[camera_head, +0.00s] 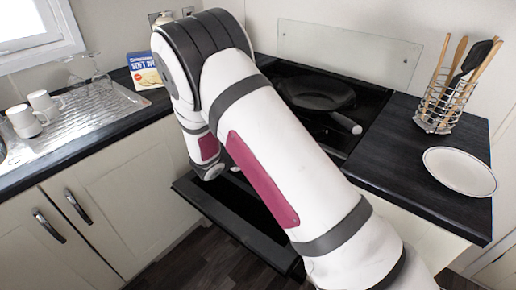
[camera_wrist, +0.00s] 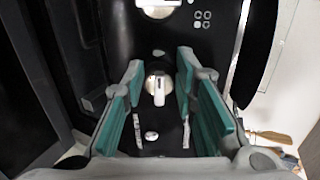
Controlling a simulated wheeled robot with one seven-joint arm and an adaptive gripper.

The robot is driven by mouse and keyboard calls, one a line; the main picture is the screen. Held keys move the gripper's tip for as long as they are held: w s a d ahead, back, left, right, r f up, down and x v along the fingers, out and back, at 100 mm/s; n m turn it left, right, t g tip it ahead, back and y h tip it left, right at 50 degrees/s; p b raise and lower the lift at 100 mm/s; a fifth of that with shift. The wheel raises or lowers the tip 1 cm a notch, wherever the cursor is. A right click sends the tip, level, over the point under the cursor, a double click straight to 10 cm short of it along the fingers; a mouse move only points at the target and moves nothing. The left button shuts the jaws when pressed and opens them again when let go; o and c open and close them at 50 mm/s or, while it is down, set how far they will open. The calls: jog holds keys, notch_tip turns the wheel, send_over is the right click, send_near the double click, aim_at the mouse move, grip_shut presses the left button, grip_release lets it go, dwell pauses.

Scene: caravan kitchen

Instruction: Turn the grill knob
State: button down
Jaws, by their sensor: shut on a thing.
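In the wrist view, a white round knob (camera_wrist: 157,84) with a raised bar sits on the black cooker panel (camera_wrist: 140,35). My gripper (camera_wrist: 161,80) has its teal-padded fingers on either side of this knob and is shut on it. I cannot read a label that tells whether it is the grill knob. Another knob (camera_wrist: 158,9) shows at the top edge, with burner marks beside it. In the head view my own arm hides the knobs and the gripper.
A black door (camera_head: 240,222) juts out low below the cooker front. A black pan (camera_head: 318,93) stands on the hob, its handle pointing right. A utensil rack (camera_head: 438,112) and a white plate (camera_head: 459,171) are on the right counter. Mugs (camera_head: 44,103) stand by the sink at left.

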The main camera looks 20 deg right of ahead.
jog(key=shift+s+a+f, duration=0.1)
jog(key=shift+f, duration=0.05)
jog(key=c, duration=1.3)
grip_release()
jog(key=v, duration=1.2)
